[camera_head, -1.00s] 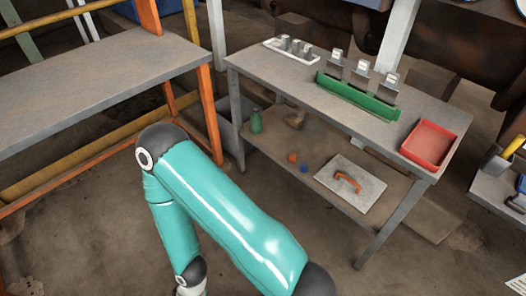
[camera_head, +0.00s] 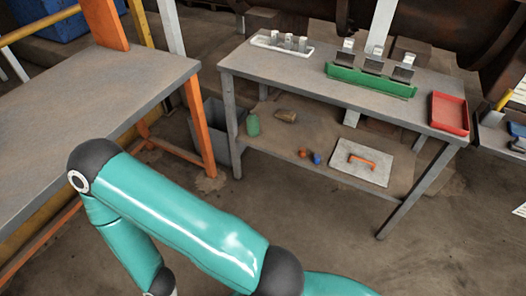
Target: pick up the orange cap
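A small orange cap (camera_head: 302,153) lies on the lower shelf (camera_head: 275,145) of the grey workbench. A small blue cap (camera_head: 317,158) lies just to its right. My teal arm crosses the lower left of the view, in front of the bench and short of the shelf. Its gripper is outside the picture. My other gripper is not in view either. Nothing covers the orange cap.
On the same shelf are a green bottle (camera_head: 253,125), a brown object (camera_head: 286,116) and a float with an orange handle (camera_head: 362,162). The bench top (camera_head: 315,72) above holds a green rack (camera_head: 370,81) and a red tray (camera_head: 450,114). Another table (camera_head: 110,95) stands left.

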